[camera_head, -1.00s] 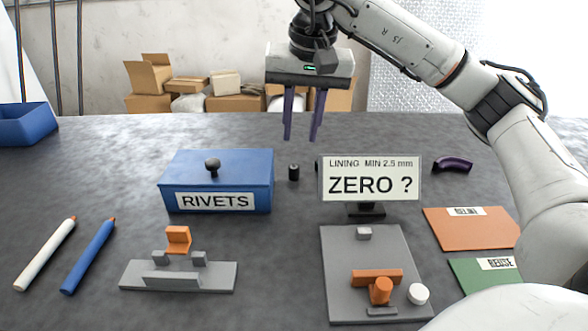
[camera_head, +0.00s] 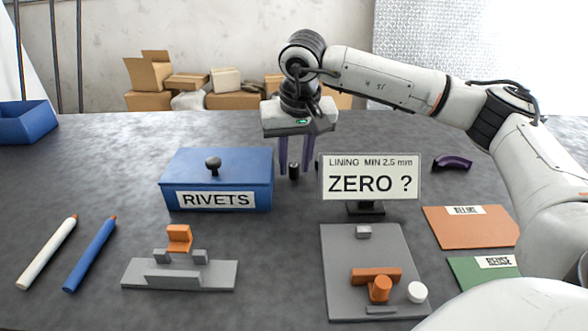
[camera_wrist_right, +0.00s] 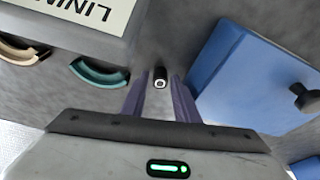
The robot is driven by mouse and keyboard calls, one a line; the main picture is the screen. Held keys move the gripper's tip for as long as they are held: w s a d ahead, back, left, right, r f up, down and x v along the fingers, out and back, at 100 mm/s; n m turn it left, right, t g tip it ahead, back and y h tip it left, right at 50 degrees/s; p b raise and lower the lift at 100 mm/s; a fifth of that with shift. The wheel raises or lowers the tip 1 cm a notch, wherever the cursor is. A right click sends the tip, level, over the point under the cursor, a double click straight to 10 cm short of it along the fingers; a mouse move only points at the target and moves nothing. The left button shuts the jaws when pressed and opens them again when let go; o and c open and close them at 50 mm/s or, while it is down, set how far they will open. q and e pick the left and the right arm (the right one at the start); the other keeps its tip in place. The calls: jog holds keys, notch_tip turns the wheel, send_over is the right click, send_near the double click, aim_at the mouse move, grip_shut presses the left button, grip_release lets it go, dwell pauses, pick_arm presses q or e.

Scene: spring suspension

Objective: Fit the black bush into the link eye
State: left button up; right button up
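The black bush (camera_head: 294,170) is a small dark cylinder upright on the table, between the blue box and the sign. In the right wrist view its round end with a pale-ringed hole shows (camera_wrist_right: 160,77). My right gripper (camera_head: 295,172) points down with its purple fingers open, one on each side of the bush. In the right wrist view gaps show between the bush and both fingers. An orange part (camera_head: 179,238) stands in a grey fixture (camera_head: 180,275) at front left. I cannot make out a link eye in it. My left gripper is not in view.
The blue RIVETS box (camera_head: 216,180) with a black knob is close left of the gripper. The ZERO ? sign (camera_head: 370,180) stands close right, with curved linings behind it. A grey plate (camera_head: 345,260) bears orange parts. Orange (camera_head: 470,230) and green mats lie at right.

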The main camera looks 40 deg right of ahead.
jog(key=shift+f, duration=0.2)
grip_shut()
